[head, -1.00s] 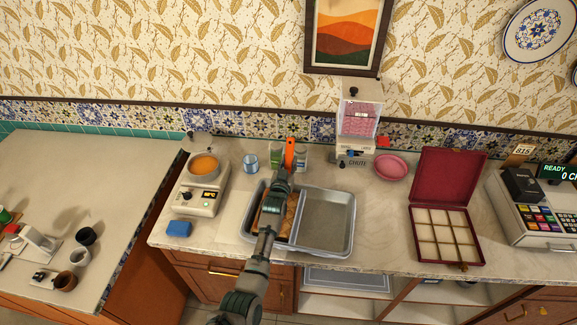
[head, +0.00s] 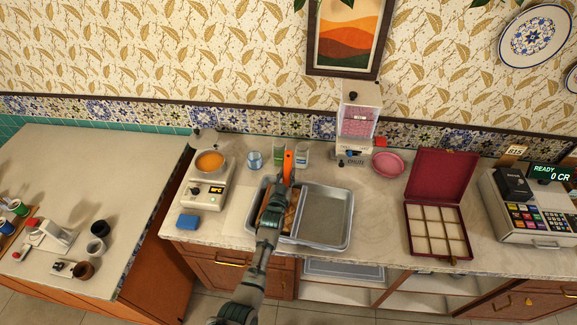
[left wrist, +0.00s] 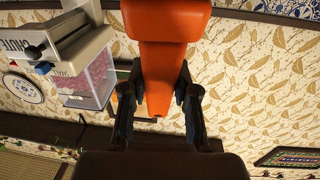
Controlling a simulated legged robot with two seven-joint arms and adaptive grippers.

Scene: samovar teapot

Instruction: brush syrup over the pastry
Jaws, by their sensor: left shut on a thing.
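My left gripper (head: 287,182) is shut on an orange-handled tool (head: 288,166), which looks like the brush. The orange handle (left wrist: 168,50) fills the space between the fingers (left wrist: 160,100) in the left wrist view; its bristles cannot be made out. The gripper is over the back of the left half of a grey metal tray. Golden-brown pastry (head: 289,222) lies in that half, partly hidden by my arm. Orange syrup (head: 209,161) is in a pan on the white warmer (head: 204,193) to the left. My right gripper is not in view.
The tray's right half (head: 325,217) is empty. Glasses (head: 302,153) stand behind the tray. A pink dispenser (head: 357,122), pink plate (head: 387,163) and open red box (head: 438,235) are to the right.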

